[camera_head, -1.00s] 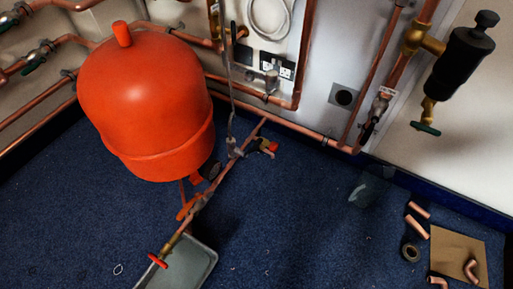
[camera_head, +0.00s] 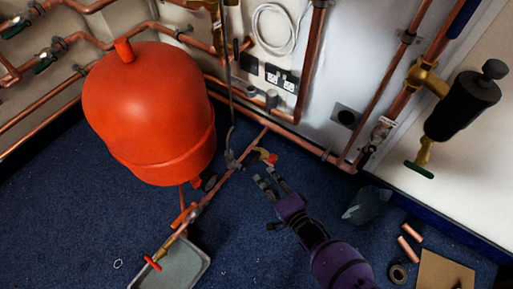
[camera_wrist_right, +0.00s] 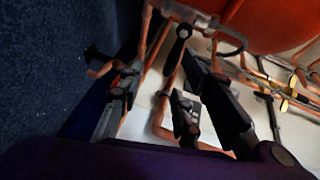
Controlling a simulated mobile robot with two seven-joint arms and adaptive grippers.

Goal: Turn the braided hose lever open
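The thin braided hose (camera_head: 229,95) hangs down the wall and ends at a fitting on the low copper pipe, right of the orange tank. My right gripper (camera_head: 267,179) is just below and right of that valve, fingers apart and seemingly empty. In the right wrist view its dark fingers (camera_wrist_right: 197,88) reach toward pipes, and a black-handled part (camera_wrist_right: 178,42) shows beyond them. My left gripper is out of view.
The orange tank (camera_head: 150,110) stands at the left. A grey tray (camera_head: 183,265) lies under the pipe's red-handled lower end. Copper pieces (camera_head: 409,250), a tape roll (camera_head: 397,274) and a cardboard sheet (camera_head: 440,272) lie at right. Blue carpet between is mostly clear.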

